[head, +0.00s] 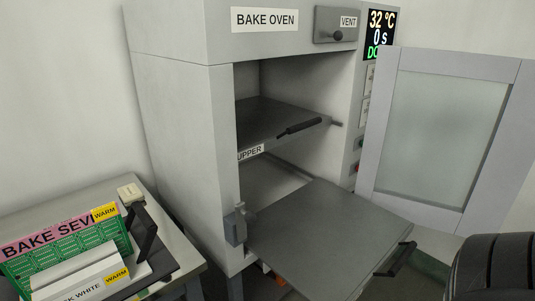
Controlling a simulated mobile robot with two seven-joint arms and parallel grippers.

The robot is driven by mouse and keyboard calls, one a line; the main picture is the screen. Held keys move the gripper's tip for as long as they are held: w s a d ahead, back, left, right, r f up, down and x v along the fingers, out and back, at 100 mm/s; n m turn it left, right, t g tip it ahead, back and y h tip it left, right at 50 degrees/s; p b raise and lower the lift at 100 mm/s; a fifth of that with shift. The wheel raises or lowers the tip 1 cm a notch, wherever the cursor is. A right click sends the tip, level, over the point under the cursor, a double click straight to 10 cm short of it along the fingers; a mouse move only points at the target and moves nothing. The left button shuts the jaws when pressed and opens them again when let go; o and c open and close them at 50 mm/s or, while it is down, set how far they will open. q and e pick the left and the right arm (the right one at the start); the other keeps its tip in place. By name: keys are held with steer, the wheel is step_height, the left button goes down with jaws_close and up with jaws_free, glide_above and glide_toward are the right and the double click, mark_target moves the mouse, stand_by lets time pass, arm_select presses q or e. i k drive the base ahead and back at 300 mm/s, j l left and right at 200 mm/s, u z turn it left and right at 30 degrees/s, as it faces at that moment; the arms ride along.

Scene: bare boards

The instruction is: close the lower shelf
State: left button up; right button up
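The bake oven (185,110) stands open. Its lower shelf (325,235), a bare grey plate, is slid well out of the opening toward the lower right. A black handle (397,260) is on its front edge. The upper shelf (275,118) sits inside the oven above it, with its own black handle (300,128) and an UPPER label (250,152).
The oven door (440,130), with a frosted window, is swung open to the right. A small table (185,255) at the left holds a green BAKE SEVEN item (68,250) and a white box (80,278). The display (380,35) reads 32 °C and 0 s.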

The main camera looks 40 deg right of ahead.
mark_target(327, 242)
steer(key=z, duration=2.25)
steer(key=i+l+u, duration=0.2)
steer(key=l+u, duration=0.15)
steer(key=u, duration=0.15)
steer(key=i+l+u, duration=0.1)
steer(key=l+u, duration=0.35)
